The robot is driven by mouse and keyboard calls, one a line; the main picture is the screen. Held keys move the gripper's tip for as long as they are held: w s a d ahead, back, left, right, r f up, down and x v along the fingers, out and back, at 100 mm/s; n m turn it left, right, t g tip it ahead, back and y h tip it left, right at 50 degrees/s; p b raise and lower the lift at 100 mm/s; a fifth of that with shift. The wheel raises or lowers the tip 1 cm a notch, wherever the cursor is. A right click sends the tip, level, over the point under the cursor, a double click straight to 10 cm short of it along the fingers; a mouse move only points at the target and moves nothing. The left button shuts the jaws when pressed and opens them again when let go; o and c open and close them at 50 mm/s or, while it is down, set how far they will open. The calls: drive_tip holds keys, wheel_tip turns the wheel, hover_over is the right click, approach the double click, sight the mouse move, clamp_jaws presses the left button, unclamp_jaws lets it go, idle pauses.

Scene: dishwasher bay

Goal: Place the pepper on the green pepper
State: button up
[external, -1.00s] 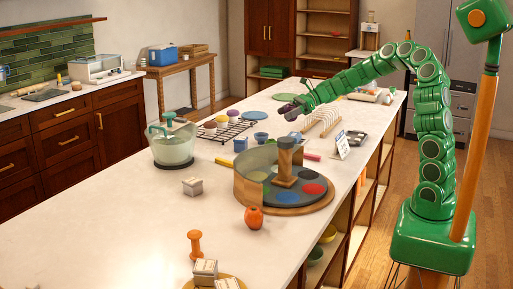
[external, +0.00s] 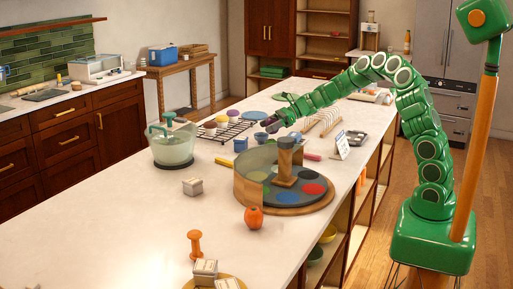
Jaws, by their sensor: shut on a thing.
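My gripper (external: 271,125) is at the end of the green arm, above the far middle of the long white counter. It is shut on a small dark purplish thing (external: 268,127), too small to identify clearly as a pepper. I cannot make out a green pepper. The round turntable (external: 290,208) has a wooden rim, a curved wall, a central post and red, blue, green and yellow patches.
Blue cups (external: 240,145) and a wire rack (external: 228,130) with small cups are near my gripper. A glass bowl with a green-handled lid (external: 172,150) stands left. A white slotted rack (external: 322,122) and a small sign (external: 342,145) are right. The counter's front left is mostly clear.

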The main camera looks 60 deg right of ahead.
drive_tip(key=shift+w+f, duration=0.2)
drive_tip(key=shift+f, duration=1.65)
drive_tip(key=o, duration=1.1)
drive_tip(key=shift+f, duration=0.15)
drive_tip(key=shift+s+d+r, duration=0.1)
drive_tip(key=shift+d+r, duration=0.05)
drive_tip(key=shift+r, duration=0.1)
drive_tip(key=v, duration=1.1)
drive_tip(key=shift+s+r, duration=0.2)
